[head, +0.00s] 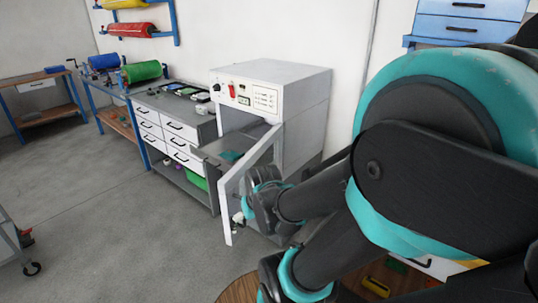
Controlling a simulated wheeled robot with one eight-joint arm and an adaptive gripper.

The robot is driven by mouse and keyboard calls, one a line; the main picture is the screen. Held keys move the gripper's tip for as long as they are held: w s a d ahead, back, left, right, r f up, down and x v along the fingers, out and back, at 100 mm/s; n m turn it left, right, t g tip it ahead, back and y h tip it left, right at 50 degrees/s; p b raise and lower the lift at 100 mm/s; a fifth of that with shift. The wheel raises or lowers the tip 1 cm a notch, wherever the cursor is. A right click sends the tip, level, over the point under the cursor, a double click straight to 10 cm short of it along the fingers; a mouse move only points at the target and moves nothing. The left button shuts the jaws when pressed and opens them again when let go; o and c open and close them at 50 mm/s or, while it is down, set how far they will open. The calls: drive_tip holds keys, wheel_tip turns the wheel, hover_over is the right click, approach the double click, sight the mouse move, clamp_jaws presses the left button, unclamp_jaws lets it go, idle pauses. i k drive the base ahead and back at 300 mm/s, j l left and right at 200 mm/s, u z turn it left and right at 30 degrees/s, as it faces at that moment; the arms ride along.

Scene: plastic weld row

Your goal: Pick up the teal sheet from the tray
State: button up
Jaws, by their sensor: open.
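The teal sheet (231,156) lies on the grey tray (209,152), which sticks out from the front of the white cabinet machine. Only a small part of the sheet shows; the door frame and machine hide the rest. The machine's door (226,212) stands open toward me. My gripper (240,216) is at the door's lower part, below and in front of the tray, apart from the sheet. It is small and partly covered by my wrist. It is open, and I see nothing held in it.
The white machine (275,95) stands at the end of a bench with drawers (180,130). A green bin (197,181) sits under the bench. A green roll (142,71) lies farther left. A round wooden top (238,289) is at the bottom.

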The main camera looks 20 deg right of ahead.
sight(230, 155)
drive_tip(key=z, duration=0.2)
drive_tip(key=j+u, duration=0.15)
drive_tip(key=u, duration=0.25)
drive_tip(key=i+j+u, duration=0.15)
drive_tip(key=u, duration=0.3)
drive_tip(key=j+u, duration=0.1)
drive_tip(key=u, duration=0.3)
drive_tip(key=i+u, duration=0.2)
drive_tip(key=u, duration=0.25)
drive_tip(key=i+j+z, duration=0.15)
drive_tip(key=i+z, duration=0.15)
drive_tip(key=i, duration=0.4)
drive_tip(key=i+z, duration=0.2)
drive_tip(key=i, duration=0.9)
drive_tip(key=i+z, duration=0.4)
drive_tip(key=z, duration=0.6)
drive_tip(key=j+z, duration=0.1)
drive_tip(key=z, duration=0.75)
drive_tip(key=j+z, duration=0.15)
drive_tip(key=z, duration=0.7)
drive_tip(key=j+z, duration=0.1)
drive_tip(key=z, duration=0.35)
drive_tip(key=j+z, duration=0.1)
drive_tip(key=z, duration=0.3)
